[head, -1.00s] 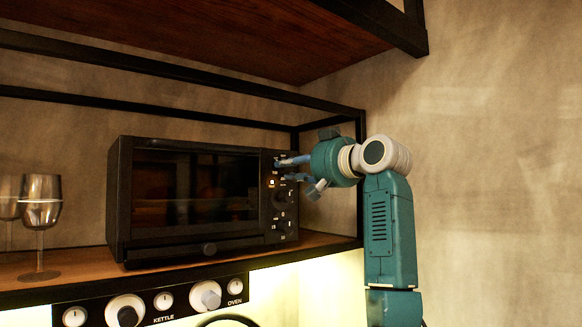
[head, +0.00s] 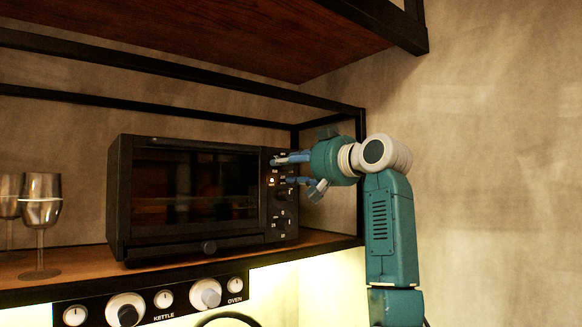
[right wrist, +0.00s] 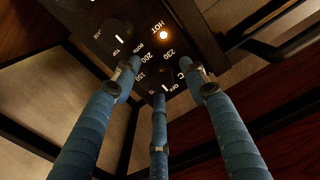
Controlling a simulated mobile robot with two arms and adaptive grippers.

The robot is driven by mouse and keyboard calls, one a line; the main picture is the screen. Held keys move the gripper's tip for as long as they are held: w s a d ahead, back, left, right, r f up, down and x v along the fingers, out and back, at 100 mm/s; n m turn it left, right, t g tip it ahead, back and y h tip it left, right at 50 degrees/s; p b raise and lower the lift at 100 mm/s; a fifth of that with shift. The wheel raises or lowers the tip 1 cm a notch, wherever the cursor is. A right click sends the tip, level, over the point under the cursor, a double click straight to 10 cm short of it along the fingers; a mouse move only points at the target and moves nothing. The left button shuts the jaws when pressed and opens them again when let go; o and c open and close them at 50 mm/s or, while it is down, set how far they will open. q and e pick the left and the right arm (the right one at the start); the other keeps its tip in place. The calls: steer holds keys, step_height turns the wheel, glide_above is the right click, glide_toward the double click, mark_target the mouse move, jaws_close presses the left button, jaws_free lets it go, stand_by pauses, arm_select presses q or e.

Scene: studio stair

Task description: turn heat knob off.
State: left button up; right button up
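The heat knob (right wrist: 161,78) is a dark dial with a white mark, ringed by 150, 200, 230 and OFF labels in the right wrist view. It is on the control panel of a black toaster oven (head: 125,200). My right gripper (head: 284,170) is at the panel's upper part, its blue fingers spread and pointing at it; the fingers hide that knob in the head view. In the right wrist view, the three fingertips (right wrist: 163,82) surround the knob. I cannot tell whether they touch it. My left gripper is not in view.
An orange HOT light (right wrist: 163,35) glows beside another knob (right wrist: 118,32). Wine glasses (head: 40,205) stand left of the oven on the wooden shelf (head: 335,241). A black frame post (head: 361,200) is close to my right arm. A lower panel (head: 185,300) has several white knobs.

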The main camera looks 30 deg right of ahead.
steer(key=s+d, duration=0.1)
steer(key=s, duration=1.1)
steer(key=shift+f, duration=0.1)
